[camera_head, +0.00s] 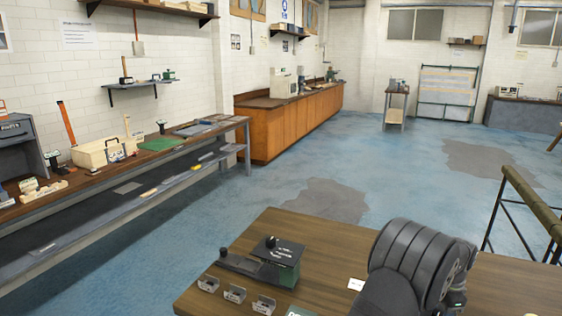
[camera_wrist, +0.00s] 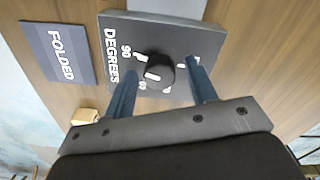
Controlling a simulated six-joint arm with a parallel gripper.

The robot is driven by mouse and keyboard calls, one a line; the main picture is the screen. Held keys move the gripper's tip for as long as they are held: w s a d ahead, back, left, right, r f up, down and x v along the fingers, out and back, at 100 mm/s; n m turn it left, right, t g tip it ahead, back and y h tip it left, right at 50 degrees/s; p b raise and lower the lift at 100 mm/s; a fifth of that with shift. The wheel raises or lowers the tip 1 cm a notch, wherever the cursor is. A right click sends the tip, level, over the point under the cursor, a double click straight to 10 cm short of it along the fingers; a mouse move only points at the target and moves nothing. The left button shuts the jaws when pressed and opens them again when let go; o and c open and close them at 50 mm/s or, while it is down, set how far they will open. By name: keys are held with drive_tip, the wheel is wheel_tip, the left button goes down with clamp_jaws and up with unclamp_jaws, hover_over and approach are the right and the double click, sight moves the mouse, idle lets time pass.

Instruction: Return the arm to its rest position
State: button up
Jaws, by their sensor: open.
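In the wrist view my gripper (camera_wrist: 161,66) is open, with two blue-grey fingers spread apart. Between the fingers, as seen from the wrist, is a black knob (camera_wrist: 154,69) on a dark plate (camera_wrist: 178,30) marked DEGREES and 90. I cannot tell whether the fingers touch the plate, but they show a gap to the knob. In the head view a bulky dark link of my arm (camera_head: 418,262) rises at the bottom right. The fingers are not visible there.
In the wrist view a grey plate marked FOLDED (camera_wrist: 62,52) lies on the wooden surface. In the head view the wooden table (camera_head: 340,240) carries a dark fixture with a green block (camera_head: 285,270) and small labelled holders (camera_head: 235,293). A long workbench (camera_head: 100,180) stands at the left.

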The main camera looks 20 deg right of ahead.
drive_tip(key=n, duration=1.2)
drive_tip(key=shift+w+n, duration=0.1)
drive_tip(key=shift+n, duration=0.2)
drive_tip(key=shift+o, duration=0.5)
drive_tip(key=o, duration=1)
drive_tip(key=shift+c, duration=0.2)
drive_tip(key=s+a+r+n+t+h, duration=0.1)
drive_tip(key=s+a+r+t+h, duration=0.15)
drive_tip(key=r, duration=0.65)
drive_tip(key=s+a+r+t+h, duration=0.1)
drive_tip(key=s+a+r, duration=0.2)
drive_tip(key=r, duration=0.6)
drive_tip(key=x, duration=0.9)
drive_tip(key=shift+f, duration=0.45)
drive_tip(key=shift+s+a, duration=0.1)
